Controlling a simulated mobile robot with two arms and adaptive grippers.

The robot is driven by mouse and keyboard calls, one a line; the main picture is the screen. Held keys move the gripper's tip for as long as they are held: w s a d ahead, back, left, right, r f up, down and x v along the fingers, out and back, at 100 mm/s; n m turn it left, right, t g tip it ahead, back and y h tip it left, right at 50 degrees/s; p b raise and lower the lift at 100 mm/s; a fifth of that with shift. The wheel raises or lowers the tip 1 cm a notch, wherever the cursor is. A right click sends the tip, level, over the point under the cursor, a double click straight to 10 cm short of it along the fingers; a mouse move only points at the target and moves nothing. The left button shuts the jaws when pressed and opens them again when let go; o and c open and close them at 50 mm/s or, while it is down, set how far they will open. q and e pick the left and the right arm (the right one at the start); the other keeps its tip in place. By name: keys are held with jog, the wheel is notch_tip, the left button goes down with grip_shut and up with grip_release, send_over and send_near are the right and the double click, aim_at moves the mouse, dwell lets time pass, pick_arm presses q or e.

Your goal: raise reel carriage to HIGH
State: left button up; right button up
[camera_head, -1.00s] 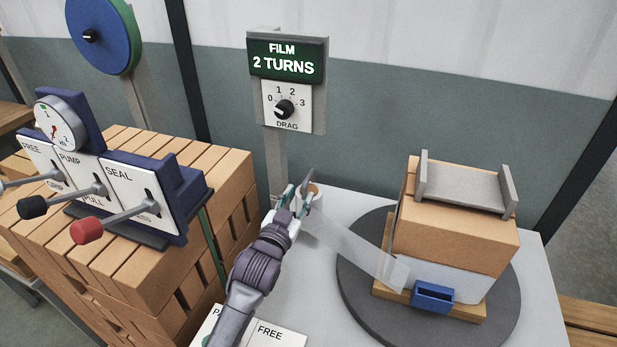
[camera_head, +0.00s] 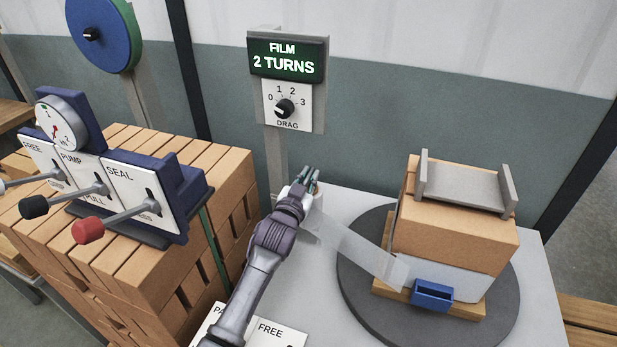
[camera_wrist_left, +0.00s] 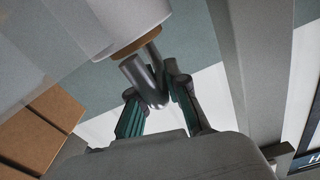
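The film reel, a white roll on a brown core (camera_wrist_left: 135,45), is at the top of the left wrist view. A grey cylindrical handle (camera_wrist_left: 138,76) projects below it. My left gripper (camera_wrist_left: 155,90) has its two fingers spread on either side of the handle's lower end; firm contact cannot be made out. In the head view my left gripper (camera_head: 312,178) is at the reel by the grey post (camera_head: 275,165) and largely hides the reel and carriage. My right gripper is not in view.
A film strip (camera_head: 355,248) runs from the reel to the wrapped brick load on the dark turntable (camera_head: 355,285). The lever panel (camera_head: 140,195) stands on stacked bricks at left. The display (camera_head: 286,62) reads FILM 2 TURNS. A sign (camera_wrist_left: 305,160) showing H is partly visible.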

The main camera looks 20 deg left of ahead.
pick_arm(q)
grip_shut()
notch_tip(320, 180, up, 12)
jog(key=p, duration=0.9)
jog(key=shift+p, duration=0.35)
jog(key=shift+o, duration=1.8)
grip_release()
jog(key=shift+o, duration=1.3)
jog(key=shift+f, duration=0.2)
